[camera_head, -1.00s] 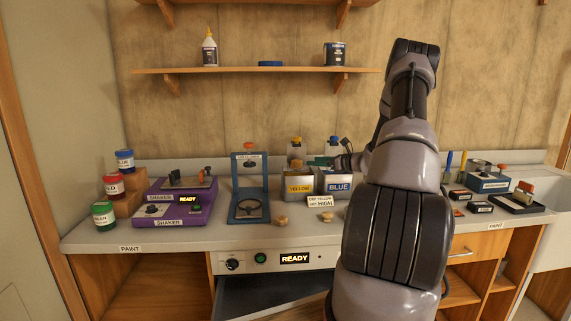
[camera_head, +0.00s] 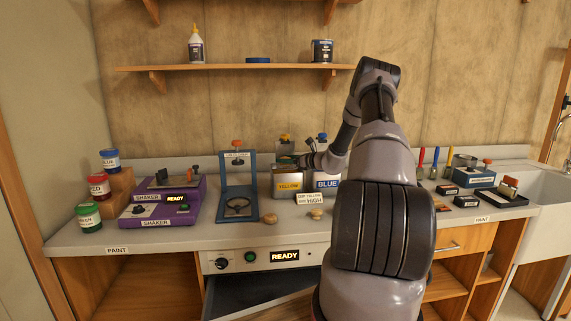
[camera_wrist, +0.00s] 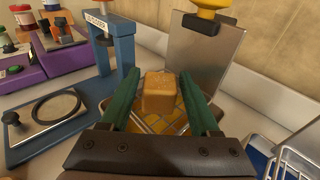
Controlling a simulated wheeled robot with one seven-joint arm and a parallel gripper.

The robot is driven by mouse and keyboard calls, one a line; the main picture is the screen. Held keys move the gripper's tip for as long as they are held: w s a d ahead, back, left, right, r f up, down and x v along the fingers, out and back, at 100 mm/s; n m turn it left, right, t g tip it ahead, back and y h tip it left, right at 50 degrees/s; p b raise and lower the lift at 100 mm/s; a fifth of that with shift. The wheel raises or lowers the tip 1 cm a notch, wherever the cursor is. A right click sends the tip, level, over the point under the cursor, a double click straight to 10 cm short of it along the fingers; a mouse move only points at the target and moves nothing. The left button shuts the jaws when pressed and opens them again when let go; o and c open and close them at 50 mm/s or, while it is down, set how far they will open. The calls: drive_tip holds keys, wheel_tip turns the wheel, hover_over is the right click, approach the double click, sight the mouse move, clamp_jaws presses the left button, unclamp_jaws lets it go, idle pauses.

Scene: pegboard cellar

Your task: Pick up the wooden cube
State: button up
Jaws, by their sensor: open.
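The wooden cube (camera_wrist: 160,92), a light brown block, shows in the wrist view between the two green fingers of my gripper (camera_wrist: 157,77). The fingers are open, one on either side, and the cube's near face and top are visible. Under the cube is a yellow-orange patterned surface (camera_wrist: 147,121), apparently inside the open tin labelled YELLOW. In the head view, my gripper (camera_head: 291,161) is small and partly hidden over the YELLOW tin (camera_head: 288,186). The cube cannot be made out there. I cannot tell whether either finger touches it.
A raised metal lid (camera_wrist: 202,50) with a yellow knob stands behind the cube. A blue press (camera_head: 238,190) stands to the left, and the BLUE tin (camera_head: 327,184) to the right. A sign (camera_head: 309,199) and two round wooden pieces (camera_head: 269,218) are in front.

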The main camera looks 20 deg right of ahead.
drive_tip(key=shift+w+a, duration=0.1)
drive_tip(key=shift+w, duration=0.05)
clamp_jaws()
